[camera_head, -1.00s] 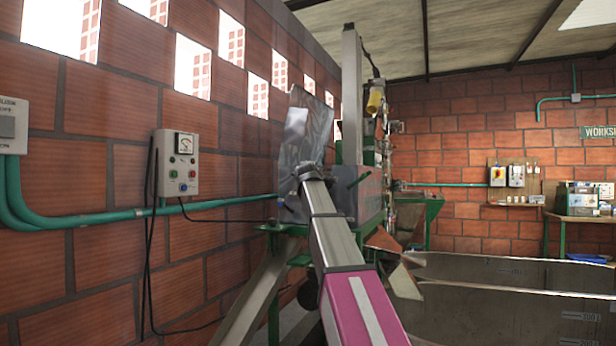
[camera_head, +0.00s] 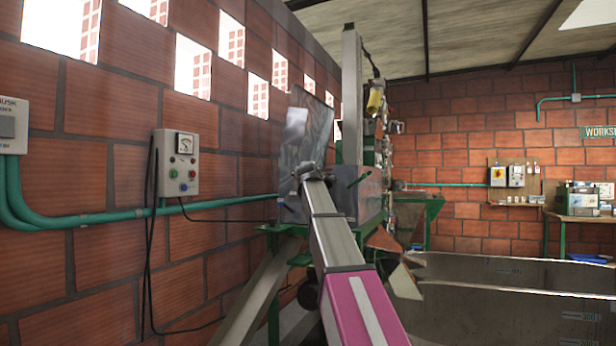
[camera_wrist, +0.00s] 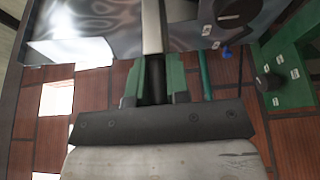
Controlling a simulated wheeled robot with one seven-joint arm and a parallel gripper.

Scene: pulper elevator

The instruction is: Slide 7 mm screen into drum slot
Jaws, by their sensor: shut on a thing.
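My gripper (camera_wrist: 153,68) shows in the wrist view with its green fingers shut on a narrow pale metal strip (camera_wrist: 152,28). I take this strip to be the 7 mm screen seen edge on; its size mark cannot be read. The strip runs up from the fingers in front of the pulper's shiny metal sheet (camera_wrist: 100,20). In the head view my arm reaches to the pulper (camera_head: 365,195), beside its upright sheet (camera_head: 303,130). My fingers and the screen cannot be made out there. The drum slot is hidden, and I cannot tell whether the screen touches it.
A brick wall with a control box (camera_head: 176,163) and a green conduit (camera_head: 110,216) runs along the left. A green frame (camera_head: 285,228) and a slanted metal chute (camera_head: 255,300) are below the pulper.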

